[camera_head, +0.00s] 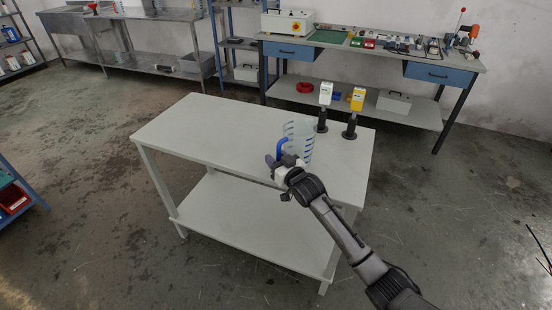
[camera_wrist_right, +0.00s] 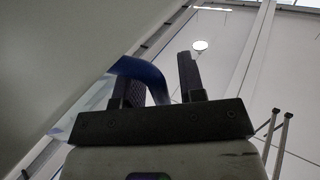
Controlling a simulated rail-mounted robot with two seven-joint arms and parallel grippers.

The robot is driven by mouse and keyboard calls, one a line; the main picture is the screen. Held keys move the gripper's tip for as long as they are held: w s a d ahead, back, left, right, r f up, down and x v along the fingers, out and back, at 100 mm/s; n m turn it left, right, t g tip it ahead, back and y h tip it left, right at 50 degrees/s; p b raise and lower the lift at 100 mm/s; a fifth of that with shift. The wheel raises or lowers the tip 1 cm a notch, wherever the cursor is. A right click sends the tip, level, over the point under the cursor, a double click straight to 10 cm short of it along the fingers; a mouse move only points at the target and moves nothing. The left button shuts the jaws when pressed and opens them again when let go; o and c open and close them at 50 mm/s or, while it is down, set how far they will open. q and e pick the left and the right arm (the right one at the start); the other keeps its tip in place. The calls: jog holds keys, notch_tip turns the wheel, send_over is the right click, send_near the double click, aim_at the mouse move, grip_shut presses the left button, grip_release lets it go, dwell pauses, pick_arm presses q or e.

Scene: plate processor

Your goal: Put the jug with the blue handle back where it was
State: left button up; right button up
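The clear jug (camera_head: 300,133) with blue markings stands upright on the white table near its right end. Its blue handle (camera_head: 281,147) faces left, toward my right gripper (camera_head: 278,164). In the right wrist view the blue handle (camera_wrist_right: 150,75) curves past one finger and down into the space between the two fingers of my right gripper (camera_wrist_right: 160,80). The fingers are apart, with a gap between the handle and the right-hand finger. The lower part of the handle is hidden by the gripper. My left gripper is not in view.
Behind the jug on the white table (camera_head: 215,125) stand two dark-based devices, one white-topped (camera_head: 325,96) and one yellow-topped (camera_head: 356,101). The table's left half is clear. A workbench (camera_head: 385,55) with blue drawers and tools stands behind.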

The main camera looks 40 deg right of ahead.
jog(key=shift+r, duration=0.2)
jog(key=shift+s, duration=0.35)
jog(key=s+p, duration=0.3)
jog(key=s, duration=0.6)
jog(key=s+a+f+n+g+y, duration=0.15)
jog(key=s+a+f+g, duration=0.55)
jog(key=s+a+f, duration=0.75)
jog(key=s+a+g, duration=0.1)
jog(key=s+g, duration=0.1)
jog(key=s, duration=0.5)
jog(key=s+a+f+n+g, duration=0.1)
jog(key=s+a+g, duration=0.1)
jog(key=s, duration=0.5)
jog(key=s+a+g, duration=0.2)
jog(key=s+g, duration=0.1)
jog(key=s, duration=0.4)
jog(key=shift+s+a+f+n+p, duration=0.1)
jog(key=shift+a+f+n+p, duration=0.05)
jog(key=shift+a+n+p, duration=0.15)
